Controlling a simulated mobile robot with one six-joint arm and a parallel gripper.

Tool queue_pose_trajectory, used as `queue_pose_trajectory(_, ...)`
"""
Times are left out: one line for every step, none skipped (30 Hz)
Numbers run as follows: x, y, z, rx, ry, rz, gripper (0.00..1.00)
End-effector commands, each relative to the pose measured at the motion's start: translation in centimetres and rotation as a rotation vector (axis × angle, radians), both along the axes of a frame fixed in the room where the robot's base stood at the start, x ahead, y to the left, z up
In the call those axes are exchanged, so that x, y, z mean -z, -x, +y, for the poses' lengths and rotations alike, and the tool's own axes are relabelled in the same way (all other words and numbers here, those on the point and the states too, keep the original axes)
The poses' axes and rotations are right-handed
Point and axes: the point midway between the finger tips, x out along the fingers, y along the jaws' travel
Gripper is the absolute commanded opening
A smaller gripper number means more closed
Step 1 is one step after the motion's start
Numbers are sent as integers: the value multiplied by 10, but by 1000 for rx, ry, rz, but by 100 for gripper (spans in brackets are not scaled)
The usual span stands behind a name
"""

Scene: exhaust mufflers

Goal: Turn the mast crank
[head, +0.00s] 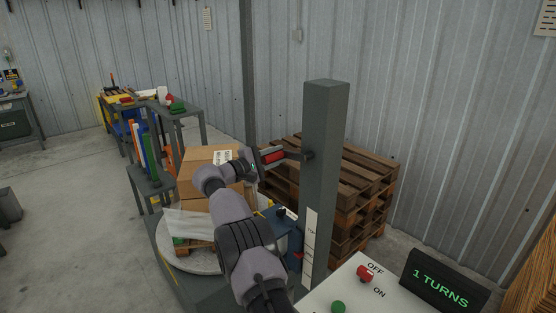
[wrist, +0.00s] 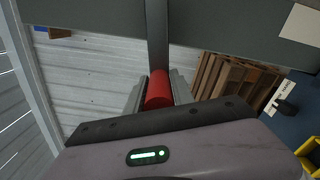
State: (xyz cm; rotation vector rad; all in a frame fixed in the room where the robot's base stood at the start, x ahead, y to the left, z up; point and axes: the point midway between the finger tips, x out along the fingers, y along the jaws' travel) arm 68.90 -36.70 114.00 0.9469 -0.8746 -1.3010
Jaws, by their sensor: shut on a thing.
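The mast (head: 325,180) is a tall grey square post right of centre in the head view. The mast crank (head: 295,153) sticks out from its upper left side and ends in a red handle (head: 273,157). My gripper (head: 268,158) is shut on the red handle. In the wrist view the red handle (wrist: 159,90) lies between my two fingers (wrist: 158,92), with the grey crank arm (wrist: 157,40) running up from it. The display (head: 440,288) reads "1 TURNS" in green. The handle's far end is partly hidden by my gripper.
Stacked wooden pallets (head: 356,190) stand behind the mast. Cardboard boxes (head: 205,165) sit on a round turntable (head: 190,262) left of my arm. A control panel (head: 345,284) with a red OFF/ON switch (head: 365,273) and a green button (head: 338,306) is at front right. Open floor lies left.

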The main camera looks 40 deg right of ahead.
Motion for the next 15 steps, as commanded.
queue_pose_trajectory(-9, -1, 0, -2, 3, -26, 0)
queue_pose_trajectory(-10, -1, 0, -2, 1, -44, 0)
queue_pose_trajectory(-12, -1, 0, -2, 0, -65, 0)
queue_pose_trajectory(-14, -2, 0, -2, 0, -65, 0)
queue_pose_trajectory(-15, -2, 0, -2, 0, -64, 0)
queue_pose_trajectory(-17, -2, 0, -2, 0, -63, 0)
queue_pose_trajectory(-18, -2, 0, -2, 0, -62, 0)
queue_pose_trajectory(-19, -2, 0, -2, 0, -62, 0)
queue_pose_trajectory(-20, -2, 0, -2, 0, -62, 0)
queue_pose_trajectory(-20, -2, 0, -2, 0, -61, 0)
queue_pose_trajectory(-21, -2, 0, -2, 0, -61, 0)
queue_pose_trajectory(-21, -2, 0, -2, 0, -61, 0)
queue_pose_trajectory(-22, -2, 0, -2, 0, -61, 0)
queue_pose_trajectory(-22, -2, 0, -2, 0, -61, 0)
queue_pose_trajectory(-22, -2, 0, -1, 0, -61, 0)
